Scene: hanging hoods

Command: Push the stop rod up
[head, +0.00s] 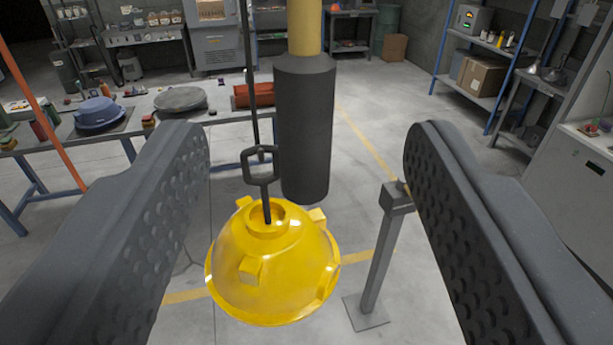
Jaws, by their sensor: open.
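A thick vertical rod hangs into view from above, with a yellow upper part (304,28) and a wide black lower sleeve (305,125) ending in a blunt bottom. I take this to be the stop rod. My gripper (307,148) is open and empty, with one dark studded finger at each side of the picture. The rod appears in the gap between the fingers, touching neither. A yellow hood (275,265) hangs just below and left of the rod's lower end. A thin dark line with an open link (262,167) holds it from above.
A grey post (378,255) on a square foot stands right of the hood. A workbench (165,103) with a blue pot (99,112), a round grey lid (180,100) and a red box is behind left. Shelves (480,90) stand at right. The middle floor is mostly clear.

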